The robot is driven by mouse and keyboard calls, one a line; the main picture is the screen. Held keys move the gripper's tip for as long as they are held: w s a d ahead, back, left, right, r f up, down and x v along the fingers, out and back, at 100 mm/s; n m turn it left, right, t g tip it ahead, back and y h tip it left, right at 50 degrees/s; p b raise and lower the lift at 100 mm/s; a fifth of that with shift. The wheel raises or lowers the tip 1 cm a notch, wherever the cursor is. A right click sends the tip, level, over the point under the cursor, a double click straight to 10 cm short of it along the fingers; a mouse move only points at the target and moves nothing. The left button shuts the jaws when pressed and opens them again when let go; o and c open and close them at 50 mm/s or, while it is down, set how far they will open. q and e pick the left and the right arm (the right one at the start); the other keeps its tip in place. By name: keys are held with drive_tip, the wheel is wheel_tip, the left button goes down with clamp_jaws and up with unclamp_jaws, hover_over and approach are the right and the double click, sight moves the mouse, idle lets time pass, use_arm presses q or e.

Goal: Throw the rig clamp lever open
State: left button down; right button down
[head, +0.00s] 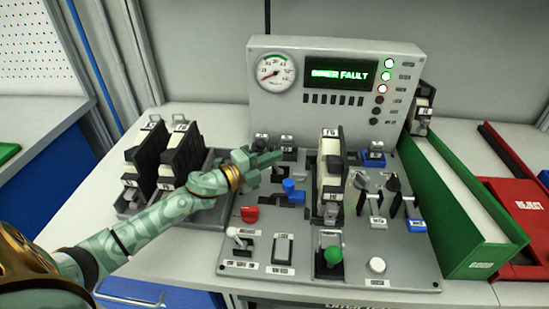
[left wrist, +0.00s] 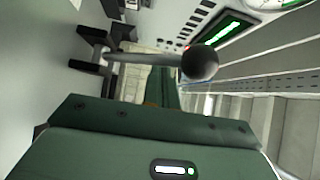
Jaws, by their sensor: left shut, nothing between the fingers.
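My left gripper (head: 268,160) is over the back left of the grey control panel (head: 300,258), its fingers shut with nothing between them. In the left wrist view a lever (left wrist: 140,57) has a metal rod, a black ball end and a dark bracket. It lies just beyond my green gripper (left wrist: 165,100). I cannot tell whether they touch, or which control it is in the head view. A black-and-cream module (head: 329,172) stands upright on the panel, right of the gripper. My right gripper is not in view.
The console display (head: 340,75) reads "INNER FAULT" and a red lamp (head: 382,89) is lit. Two modules (head: 183,153) stand at left. A green bin (head: 440,215) and red tray (head: 525,200) are right.

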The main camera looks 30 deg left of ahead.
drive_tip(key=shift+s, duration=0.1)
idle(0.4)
